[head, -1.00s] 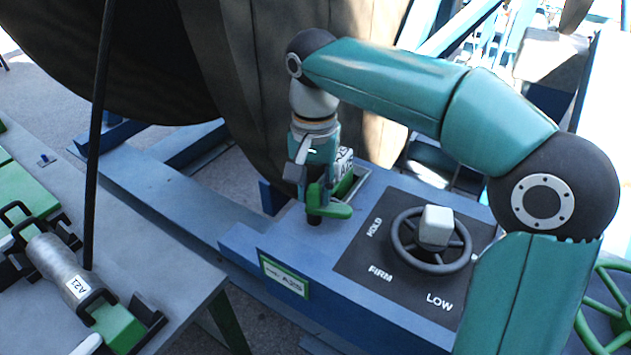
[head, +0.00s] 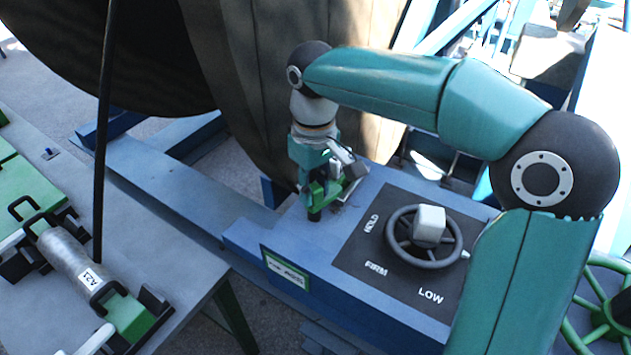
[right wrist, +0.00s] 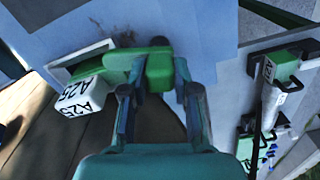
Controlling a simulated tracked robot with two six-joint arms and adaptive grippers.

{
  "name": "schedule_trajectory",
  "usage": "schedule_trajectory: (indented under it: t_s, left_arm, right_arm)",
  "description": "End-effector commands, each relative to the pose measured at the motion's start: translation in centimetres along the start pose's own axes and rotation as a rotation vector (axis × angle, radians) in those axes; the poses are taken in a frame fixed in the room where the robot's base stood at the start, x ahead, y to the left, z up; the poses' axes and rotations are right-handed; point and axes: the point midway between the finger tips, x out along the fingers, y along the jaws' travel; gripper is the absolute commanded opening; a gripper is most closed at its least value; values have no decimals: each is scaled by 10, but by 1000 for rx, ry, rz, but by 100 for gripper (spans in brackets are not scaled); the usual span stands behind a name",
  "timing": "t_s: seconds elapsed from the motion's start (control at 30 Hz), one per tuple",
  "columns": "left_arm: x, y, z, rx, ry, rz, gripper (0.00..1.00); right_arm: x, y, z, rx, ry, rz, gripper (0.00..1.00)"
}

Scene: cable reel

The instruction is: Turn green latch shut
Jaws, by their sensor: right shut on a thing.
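The green latch (head: 317,195) sits on a dark post on top of the blue housing (head: 315,245), beside the reel. My right gripper (head: 314,186) comes down on it from above and is shut on it. In the right wrist view the latch (right wrist: 158,70) is between the two fingers, and its arm reaches left to the white A25 block (right wrist: 80,97) in a pale-framed slot. In the head view the gripper partly hides the latch and this block. My left gripper is not in view.
A dark handwheel (head: 425,236) on a HOLD, FIRM, LOW plate stands right of the latch. A green handwheel (head: 603,310) is at the lower right. The large reel (head: 250,90) rises behind. A grey table (head: 185,285) at left holds an A21 cylinder (head: 75,262) and a black upright rod.

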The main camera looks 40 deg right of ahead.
Motion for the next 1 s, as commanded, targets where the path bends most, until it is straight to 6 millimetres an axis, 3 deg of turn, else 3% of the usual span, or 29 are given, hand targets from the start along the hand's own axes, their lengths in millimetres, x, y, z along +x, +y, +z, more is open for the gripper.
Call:
schedule_trajectory:
  t_s: [0.4, 1.0]
  left_arm:
    - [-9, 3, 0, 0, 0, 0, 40]
    - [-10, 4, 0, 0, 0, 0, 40]
  right_arm:
    - [-2, 1, -2, -257, 8, 2, 0]
    - [-2, 1, -2, -313, 11, 4, 0]
